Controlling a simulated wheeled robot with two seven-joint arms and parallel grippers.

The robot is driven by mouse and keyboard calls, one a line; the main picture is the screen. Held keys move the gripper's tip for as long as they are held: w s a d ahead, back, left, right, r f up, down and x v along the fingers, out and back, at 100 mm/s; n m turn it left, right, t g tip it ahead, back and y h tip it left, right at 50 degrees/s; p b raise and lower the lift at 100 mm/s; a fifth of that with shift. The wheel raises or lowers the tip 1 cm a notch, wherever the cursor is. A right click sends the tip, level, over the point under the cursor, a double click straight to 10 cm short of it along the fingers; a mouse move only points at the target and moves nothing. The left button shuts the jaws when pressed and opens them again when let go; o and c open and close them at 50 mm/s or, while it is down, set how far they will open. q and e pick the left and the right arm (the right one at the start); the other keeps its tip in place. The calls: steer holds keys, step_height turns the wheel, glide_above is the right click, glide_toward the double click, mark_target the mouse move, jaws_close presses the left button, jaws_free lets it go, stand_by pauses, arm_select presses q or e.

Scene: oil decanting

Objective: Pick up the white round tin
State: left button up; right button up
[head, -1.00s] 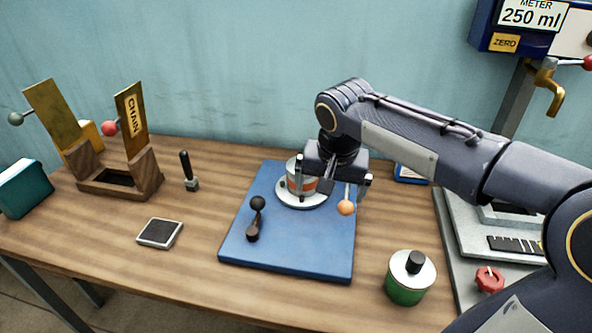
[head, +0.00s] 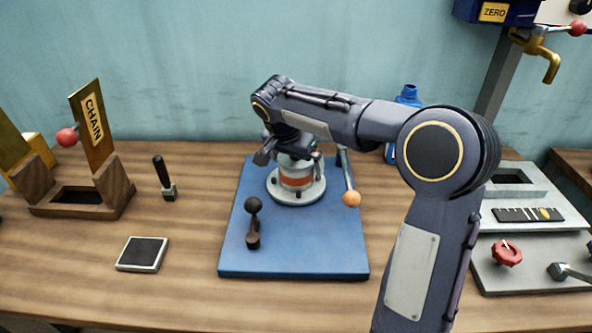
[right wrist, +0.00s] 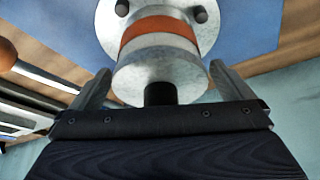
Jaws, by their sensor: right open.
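A whitish round tin (head: 296,182) with an orange band stands upright on a pale round flanged base (head: 312,196), near the back of a blue board (head: 300,250). In the right wrist view the tin (right wrist: 160,75) has a grey metallic look, with a black knob (right wrist: 160,93) on its end. My right gripper (head: 291,156) is over the tin's top, partly hiding it. Its open fingers (right wrist: 165,88) lie on either side of the knob and the tin's end. I cannot tell whether they touch. My left gripper is out of view.
A black-knobbed lever (head: 253,222) stands at front left on the board. A blue bottle (head: 407,97) is behind my right arm. A CHAIN stand (head: 93,125) and dark pad (head: 143,253) are left.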

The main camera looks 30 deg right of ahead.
steer(key=shift+w+d+f, duration=0.1)
steer(key=shift+f, duration=0.25)
steer(key=shift+c, duration=0.4)
steer(key=c, duration=1.2)
steer(key=shift+c, duration=0.3)
steer(key=shift+r, duration=0.2)
